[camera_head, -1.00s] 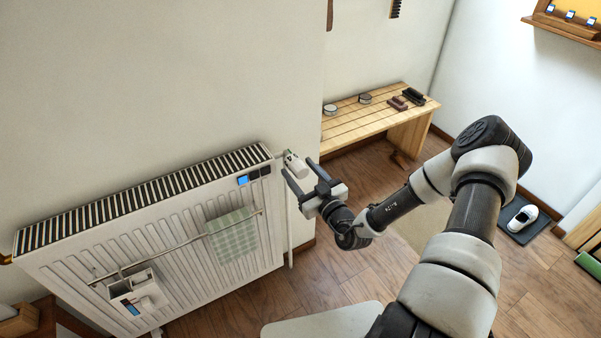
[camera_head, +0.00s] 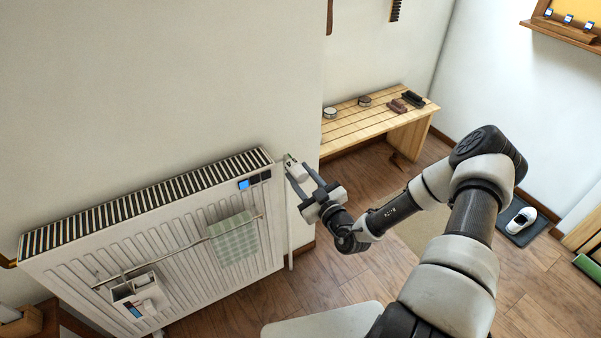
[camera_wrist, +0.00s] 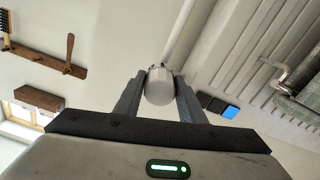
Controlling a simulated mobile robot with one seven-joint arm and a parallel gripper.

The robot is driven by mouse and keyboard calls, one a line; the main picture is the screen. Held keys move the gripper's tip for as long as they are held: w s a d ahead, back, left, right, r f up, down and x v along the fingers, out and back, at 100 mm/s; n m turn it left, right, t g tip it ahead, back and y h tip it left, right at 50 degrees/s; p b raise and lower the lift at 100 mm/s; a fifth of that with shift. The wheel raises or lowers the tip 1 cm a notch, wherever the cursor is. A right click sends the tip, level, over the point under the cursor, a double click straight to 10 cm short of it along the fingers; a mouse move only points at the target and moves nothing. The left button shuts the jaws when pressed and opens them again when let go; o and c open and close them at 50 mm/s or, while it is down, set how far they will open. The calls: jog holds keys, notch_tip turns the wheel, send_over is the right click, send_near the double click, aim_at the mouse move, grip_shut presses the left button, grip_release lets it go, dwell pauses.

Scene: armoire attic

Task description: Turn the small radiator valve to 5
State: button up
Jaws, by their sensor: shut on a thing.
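The small white radiator valve (camera_head: 298,173) sits at the upper right corner of the white radiator (camera_head: 180,235). In the wrist view its rounded white head (camera_wrist: 160,87) lies between the two dark fingers. My gripper (camera_head: 300,180) is shut on the valve head, one finger on each side; it also shows in the wrist view (camera_wrist: 160,95). A small green mark shows near the valve's top in the head view. The number on the valve's scale cannot be read.
A checked cloth (camera_head: 234,238) hangs on a rail across the radiator front, with a white holder (camera_head: 138,292) at its left. A wooden bench (camera_head: 375,118) with tins and brushes stands behind. Wooden floor lies open around my arm.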

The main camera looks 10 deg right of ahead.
jog(key=n+p, duration=0.3)
jog(key=n, duration=0.1)
jog(key=shift+d+r, duration=0.1)
jog(key=shift+r, duration=0.1)
jog(key=n+p, duration=0.3)
jog(key=n, duration=0.2)
jog(key=n+p, duration=0.2)
jog(key=n, duration=0.3)
jog(key=n+p, duration=0.2)
jog(key=n, duration=0.3)
jog(key=n+p, duration=0.2)
jog(key=n, duration=0.2)
jog(key=shift+r+n, duration=0.1)
jog(key=shift+n, duration=0.2)
jog(key=n+p, duration=0.1)
jog(key=n, duration=0.4)
jog(key=shift+p, duration=0.3)
jog(key=n+p, duration=0.1)
jog(key=n, duration=0.6)
jog(key=n+p, duration=0.1)
jog(key=n, duration=0.1)
jog(key=shift+s+a, duration=0.1)
jog(key=shift+a, duration=0.1)
jog(key=shift+n, duration=0.3)
